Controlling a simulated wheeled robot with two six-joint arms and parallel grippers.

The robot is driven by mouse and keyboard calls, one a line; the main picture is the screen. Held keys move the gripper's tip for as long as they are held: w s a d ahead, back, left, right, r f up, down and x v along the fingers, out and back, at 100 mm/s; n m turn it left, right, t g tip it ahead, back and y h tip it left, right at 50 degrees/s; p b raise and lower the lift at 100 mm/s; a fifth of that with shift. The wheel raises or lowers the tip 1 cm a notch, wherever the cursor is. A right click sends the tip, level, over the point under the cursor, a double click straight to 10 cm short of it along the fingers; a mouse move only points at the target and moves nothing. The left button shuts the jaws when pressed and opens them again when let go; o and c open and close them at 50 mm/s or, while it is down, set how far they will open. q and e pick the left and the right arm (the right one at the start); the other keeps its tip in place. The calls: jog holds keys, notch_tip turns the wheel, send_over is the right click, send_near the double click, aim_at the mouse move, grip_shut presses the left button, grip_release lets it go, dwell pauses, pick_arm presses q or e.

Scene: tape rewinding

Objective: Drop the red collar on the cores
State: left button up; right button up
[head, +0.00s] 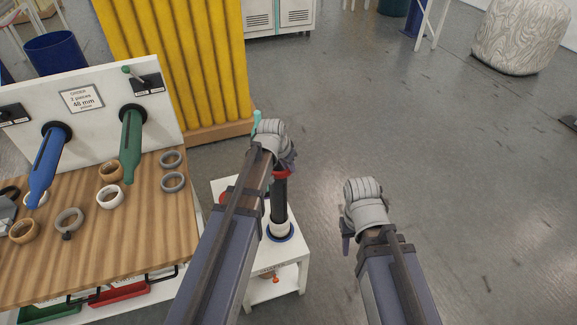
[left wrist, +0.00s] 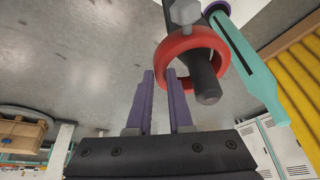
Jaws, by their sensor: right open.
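The red collar (head: 283,173) is near the top of a dark upright post (head: 279,200). In the left wrist view the collar (left wrist: 166,62) circles the post (left wrist: 207,85), off centre and not resting on anything below. My left gripper (left wrist: 160,75) has its purple fingertips on either side of the collar's rim and appears shut on it. In the head view my left gripper (head: 277,150) hides part of the collar and the post top. A white core (head: 278,231) sits around the post's foot on a blue base. My right gripper (head: 364,205) is open and empty, over bare floor.
A small white table (head: 292,262) carries the post. A tall teal piece (left wrist: 250,70) stands close beside the post. A wooden bench (head: 140,235) with rings, a blue spindle (head: 46,170) and a green spindle (head: 130,145) is at left.

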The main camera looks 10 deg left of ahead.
pick_arm(q)
jog(key=o, duration=0.4)
jog(key=shift+o, duration=0.2)
jog(key=d+p+v, duration=0.1)
jog(key=p+v, duration=0.6)
jog(key=shift+a+r, duration=0.4)
jog(key=shift+a, duration=0.1)
jog(key=shift+s, duration=0.15)
dwell(0.5)
